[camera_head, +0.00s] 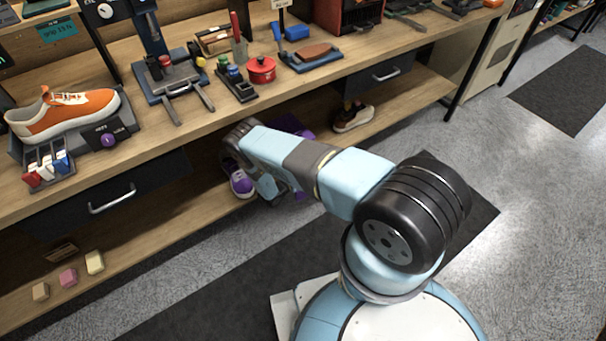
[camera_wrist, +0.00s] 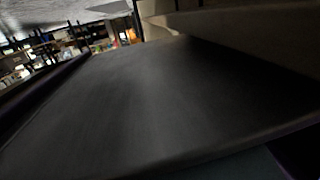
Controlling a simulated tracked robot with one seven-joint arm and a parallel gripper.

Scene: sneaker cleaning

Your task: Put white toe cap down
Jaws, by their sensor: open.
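A purple sneaker with a white toe cap (camera_head: 241,183) is on the lower shelf under the workbench in the head view. It sits just left of my wrist, toe toward the front edge, and my arm hides part of it. My gripper (camera_head: 278,188) is low at the shelf front, beside this shoe, mostly hidden by my own arm. It is open. More purple (camera_head: 288,124) shows behind my arm; I cannot tell whether it is the same shoe. A dark, blurred surface fills most of the wrist view, and no whole shoe can be made out there.
The lower shelf (camera_head: 165,238) holds a dark shoe with a pale sole (camera_head: 352,118) at right and small blocks (camera_head: 68,277) at left. Above, the workbench (camera_head: 330,80) carries an orange sneaker (camera_head: 70,112), a red pot (camera_head: 261,70) and tools. Drawers hang between bench and shelf.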

